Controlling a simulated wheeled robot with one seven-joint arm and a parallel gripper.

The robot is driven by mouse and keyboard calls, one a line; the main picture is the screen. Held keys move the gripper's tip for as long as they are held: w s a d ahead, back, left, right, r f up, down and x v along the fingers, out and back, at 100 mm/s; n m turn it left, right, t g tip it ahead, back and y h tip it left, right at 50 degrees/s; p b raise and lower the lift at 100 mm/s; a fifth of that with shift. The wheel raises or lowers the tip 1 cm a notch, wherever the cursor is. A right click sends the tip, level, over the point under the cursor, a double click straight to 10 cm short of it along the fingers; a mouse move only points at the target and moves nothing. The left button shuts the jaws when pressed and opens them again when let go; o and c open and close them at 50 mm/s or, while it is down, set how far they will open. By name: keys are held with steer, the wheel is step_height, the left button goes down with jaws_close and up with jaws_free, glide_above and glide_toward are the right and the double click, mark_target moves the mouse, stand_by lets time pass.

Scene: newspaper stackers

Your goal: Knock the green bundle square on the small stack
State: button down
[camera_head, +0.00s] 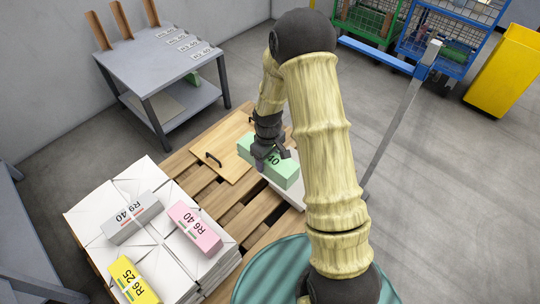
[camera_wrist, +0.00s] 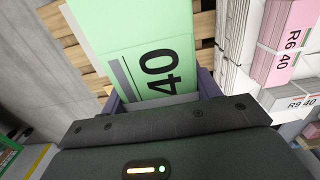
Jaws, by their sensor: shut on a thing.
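The green bundle (camera_head: 287,174), marked 40, lies on the small white stack (camera_head: 289,194) on the pallet's right part. Its long side runs from upper left to lower right in the head view. My gripper (camera_head: 270,157) is shut on the green bundle from above, near its left end. In the wrist view the green bundle (camera_wrist: 130,28) runs away from between my two fingers (camera_wrist: 158,98). A white strip beside it there looks like the small stack (camera_wrist: 75,18). My arm hides part of the stack, so how square the bundle sits is hard to tell.
A large white stack (camera_head: 135,180) at left bears grey (camera_head: 132,219), pink (camera_head: 195,227) and yellow (camera_head: 133,281) bundles. A wooden board with handles (camera_head: 226,147) lies on the pallet (camera_head: 232,212). A grey table (camera_head: 160,55) stands behind. A metal post (camera_head: 400,125) stands at right.

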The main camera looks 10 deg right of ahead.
steer(key=s+a+f+n+b, duration=0.1)
steer(key=a+f+n+b, duration=0.1)
steer(key=f+n+b, duration=0.4)
steer(key=s+a+f+n+b, duration=0.1)
steer(key=a+f+n+b, duration=0.2)
steer(key=f+n+b, duration=0.3)
steer(key=s+a+f+n+b, duration=0.1)
steer(key=f+n+b, duration=0.4)
steer(key=f+b, duration=0.8)
steer(key=shift+a+f+n, duration=0.4)
steer(key=shift+a+f, duration=0.4)
steer(key=shift+f, duration=2.2)
steer(key=shift+f+b, duration=0.15)
steer(key=shift+b, duration=0.15)
step_height(320, 180, down, 8)
steer(key=b, duration=0.8)
steer(key=shift+r, duration=0.25)
steer(key=shift+s+a, duration=0.55)
steer(key=shift+a, duration=0.25)
steer(key=shift+s+a, duration=0.5)
steer(key=shift+a, duration=0.3)
